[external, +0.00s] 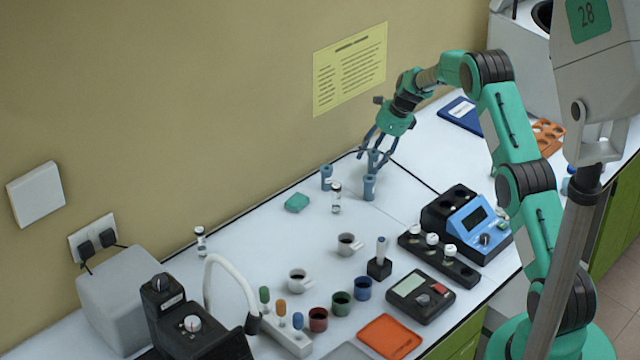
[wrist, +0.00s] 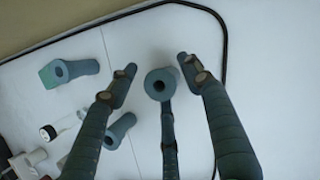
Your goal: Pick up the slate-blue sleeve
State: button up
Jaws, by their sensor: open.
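Three similar slate-blue sleeves stand at the back of the white bench, each with a round hole in its top. One sleeve (external: 374,158) is directly below my gripper (external: 374,161). The wrist view shows that sleeve (wrist: 159,83) end-on, between the open fingertips of my gripper (wrist: 153,80), with clear gaps at left and right. A third finger lies just below it in that view. A second sleeve (external: 369,188) stands a little nearer the front, and it also shows in the wrist view (wrist: 118,130). A third sleeve (external: 326,178) stands to the left, also in the wrist view (wrist: 72,70).
A white-capped vial (external: 336,198) and a teal block (external: 297,202) are near the sleeves. Cups (external: 347,245), a blue instrument (external: 476,224) and a black vial rack (external: 437,255) stand further forward. The wall is close behind. The bench right of the centre sleeve is clear.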

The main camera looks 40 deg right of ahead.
aim_at(370, 152)
jog(key=c, duration=1.2)
jog(key=shift+r, duration=0.15)
jog(key=shift+r, duration=0.85)
jog(key=shift+s+r, duration=0.15)
jog(key=shift+r, duration=0.7)
jog(key=s+a, duration=0.3)
jog(key=s, duration=0.4)
jog(key=s+a+r, duration=0.1)
jog(key=s+a, duration=0.2)
jog(key=s, duration=0.4)
jog(key=shift+s+r+p, duration=0.15)
jog(key=shift+s+p, duration=0.15)
jog(key=shift+p, duration=0.1)
